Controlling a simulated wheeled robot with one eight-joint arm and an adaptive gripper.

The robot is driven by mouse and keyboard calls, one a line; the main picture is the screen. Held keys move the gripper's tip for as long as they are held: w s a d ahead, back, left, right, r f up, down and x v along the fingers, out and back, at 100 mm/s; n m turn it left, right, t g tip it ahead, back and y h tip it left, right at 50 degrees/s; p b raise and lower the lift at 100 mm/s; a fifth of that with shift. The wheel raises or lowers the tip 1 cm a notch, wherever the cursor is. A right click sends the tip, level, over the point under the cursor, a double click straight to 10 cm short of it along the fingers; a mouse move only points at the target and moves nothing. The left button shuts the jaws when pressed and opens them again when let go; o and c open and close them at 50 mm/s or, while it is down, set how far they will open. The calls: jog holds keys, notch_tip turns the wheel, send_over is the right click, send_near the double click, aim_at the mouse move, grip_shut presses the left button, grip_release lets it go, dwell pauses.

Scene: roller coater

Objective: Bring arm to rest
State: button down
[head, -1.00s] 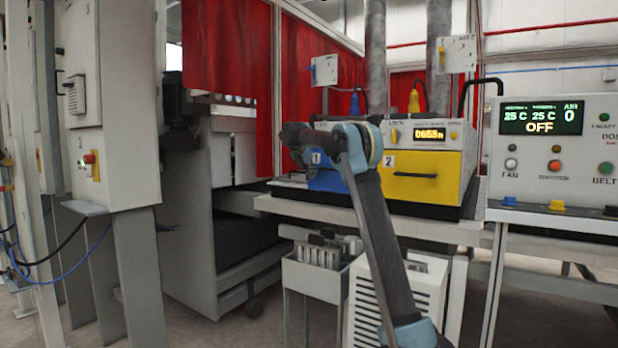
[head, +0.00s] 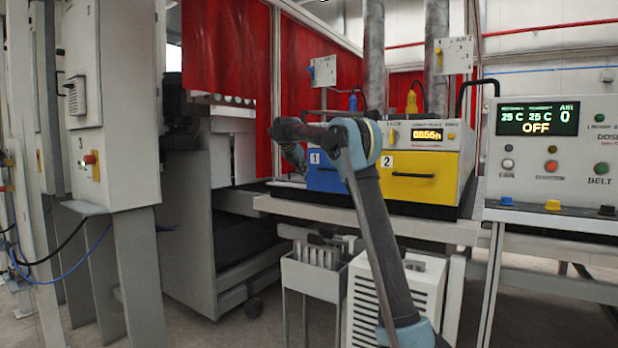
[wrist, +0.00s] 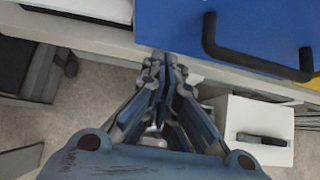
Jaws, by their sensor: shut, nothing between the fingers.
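My arm rises in the middle of the head view, bends at the elbow and reaches left, with its wrist hanging down beside the blue unit marked 1 (head: 325,178). My gripper (wrist: 163,62) is shut and empty in the wrist view, its fingers together. It points toward the edge of the white bench (wrist: 100,38), below and left of the blue unit's black handle (wrist: 255,58). In the head view the wrist end is small and dark, and the fingers cannot be made out clearly.
A yellow unit marked 2 (head: 420,178) stands right of the blue one. A control panel (head: 545,150) reading OFF is at the right. A slotted white box (head: 405,290) and a grey bin (head: 315,275) stand below the bench. A grey cabinet (head: 125,110) is at the left.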

jog(key=v, duration=0.6)
jog(key=s+d+f+m+g, duration=0.2)
jog(key=s+d+m, duration=0.6)
jog(key=s+d, duration=0.6)
jog(key=s+d+f+m+g+y, duration=0.1)
jog(key=s+d+f+m, duration=0.35)
jog(key=s, duration=0.55)
jog(key=s+d+f+m+g+y, duration=0.1)
jog(key=s+d+f+m, duration=0.3)
jog(key=s, duration=0.6)
jog(key=s+d+f+m+g+y, duration=0.1)
jog(key=s+d+f+m, duration=0.3)
jog(key=s+f+m, duration=0.9)
jog(key=s+f+y, duration=0.1)
jog(key=s+f, duration=1.5)
jog(key=s, duration=0.1)
jog(key=shift+s+f+g+y, duration=0.15)
jog(key=shift+f+g+y, duration=0.05)
jog(key=shift+g+y, duration=0.1)
jog(key=shift+w+f, duration=0.2)
jog(key=shift+w, duration=0.25)
